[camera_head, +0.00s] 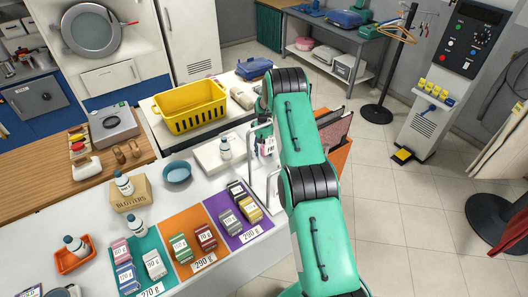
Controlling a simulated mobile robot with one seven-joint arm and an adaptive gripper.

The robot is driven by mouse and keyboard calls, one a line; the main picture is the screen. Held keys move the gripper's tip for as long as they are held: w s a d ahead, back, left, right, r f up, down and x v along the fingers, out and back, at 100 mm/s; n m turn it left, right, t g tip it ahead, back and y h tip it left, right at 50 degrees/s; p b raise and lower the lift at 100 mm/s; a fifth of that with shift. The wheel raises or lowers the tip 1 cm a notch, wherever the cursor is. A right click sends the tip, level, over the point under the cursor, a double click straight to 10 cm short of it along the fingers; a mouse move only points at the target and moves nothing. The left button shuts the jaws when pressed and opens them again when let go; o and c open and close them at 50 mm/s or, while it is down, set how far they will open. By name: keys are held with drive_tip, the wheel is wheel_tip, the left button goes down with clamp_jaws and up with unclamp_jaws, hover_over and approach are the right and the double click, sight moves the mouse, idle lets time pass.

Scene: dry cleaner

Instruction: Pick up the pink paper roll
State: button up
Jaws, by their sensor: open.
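A small pink item (120,250) with a white label stands on the teal section (143,289) of the counter mat, at the lower left. It may be the pink paper roll, but it is too small to tell for sure. A blue labelled item (126,276) is just in front of it, and a greyish labelled item (153,264) is to its right. My green arm rises on the right side of the counter, well to the right of the pink item. My gripper does not show.
Orange (183,222) and purple (259,235) mat sections hold more labelled items. An orange tray (88,262) with a bottle and a cardboard box (145,198) are near the pink item. A yellow basket (190,107) stands behind.

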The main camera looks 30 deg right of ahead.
drive_tip(key=c, duration=1.3)
drive_tip(key=shift+o, duration=0.2)
drive_tip(key=shift+r, duration=0.15)
drive_tip(key=shift+r, duration=4.9)
